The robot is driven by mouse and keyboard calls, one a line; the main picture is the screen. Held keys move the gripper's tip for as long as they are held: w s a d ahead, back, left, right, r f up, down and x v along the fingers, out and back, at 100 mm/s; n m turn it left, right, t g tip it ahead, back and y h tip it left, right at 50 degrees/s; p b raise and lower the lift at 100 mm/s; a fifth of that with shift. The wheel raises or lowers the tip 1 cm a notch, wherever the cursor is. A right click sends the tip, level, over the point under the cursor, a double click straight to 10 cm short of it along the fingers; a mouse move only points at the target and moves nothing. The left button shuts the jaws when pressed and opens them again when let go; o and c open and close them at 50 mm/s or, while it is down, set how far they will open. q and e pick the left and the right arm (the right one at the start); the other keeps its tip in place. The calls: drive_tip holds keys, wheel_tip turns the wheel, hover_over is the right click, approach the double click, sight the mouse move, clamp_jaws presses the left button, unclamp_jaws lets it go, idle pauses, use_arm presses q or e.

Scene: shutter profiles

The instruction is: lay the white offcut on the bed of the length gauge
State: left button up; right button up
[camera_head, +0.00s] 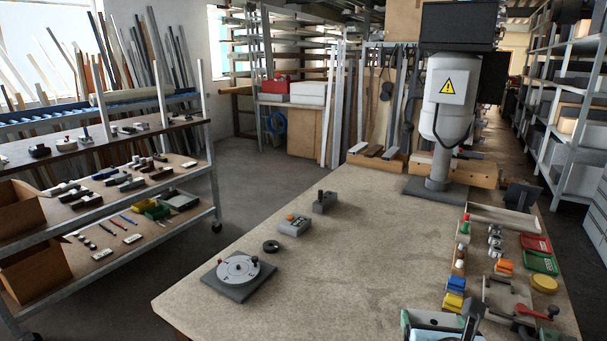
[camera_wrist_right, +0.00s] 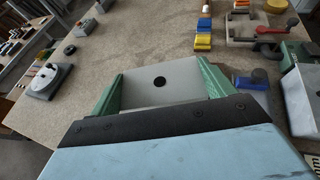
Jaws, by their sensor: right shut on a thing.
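My right gripper (camera_head: 438,324) is at the bottom edge of the head view, over the near right part of the bench. In the right wrist view its green fingers (camera_wrist_right: 160,86) are shut on a pale off-white piece, which looks like the white offcut (camera_wrist_right: 185,82). A dark round spot shows on its face. The piece is held above the bench. A long pale channel (camera_head: 505,217) with a dark upright block lies at the bench's far right; I cannot tell for sure whether it is the length gauge. My left gripper is not in view.
A grey plate with a red-handled lever (camera_wrist_right: 268,28) lies beyond the gripper. Yellow, blue and orange blocks (camera_head: 455,290), red and green trays (camera_head: 540,262) crowd the right side. A round dial plate (camera_head: 239,272) stands at left. The middle of the bench (camera_head: 360,260) is clear.

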drive_tip(key=s+a+n+y+b, duration=0.1)
drive_tip(key=s+a, duration=0.1)
drive_tip(key=s+a+n+y, duration=0.1)
drive_tip(key=s+y, duration=0.1)
drive_tip(key=shift+s+a+f+t+b, duration=0.1)
drive_tip(key=shift+s+a+t+b, duration=0.2)
drive_tip(key=shift+a+b, duration=0.1)
drive_tip(key=shift+f, duration=0.15)
drive_tip(key=shift+d, duration=0.1)
